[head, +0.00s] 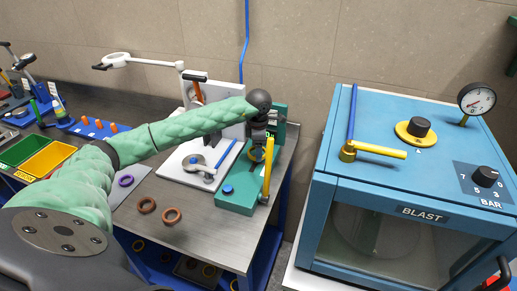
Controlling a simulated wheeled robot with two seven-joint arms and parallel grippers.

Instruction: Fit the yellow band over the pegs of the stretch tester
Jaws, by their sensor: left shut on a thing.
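The stretch tester (236,202) is a green device with a blue knob (228,189) on its base, at the right end of the bench. My left arm reaches across to it, and my left gripper (258,146) is over its upper part, pointing down. The gripper is shut on the yellow band (257,156), of which only a small curved part shows below the dark fingers. A long yellow bar (267,172), apparently a handle, stands tilted just right of the gripper. The pegs are hidden behind the gripper or too small to make out. My right gripper is out of view.
A white-based device (185,170) stands close left of the tester. Two brown rings (172,216) and a purple ring (126,181) lie on the bench. A large blue blast cabinet (395,180) stands to the right, across a gap.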

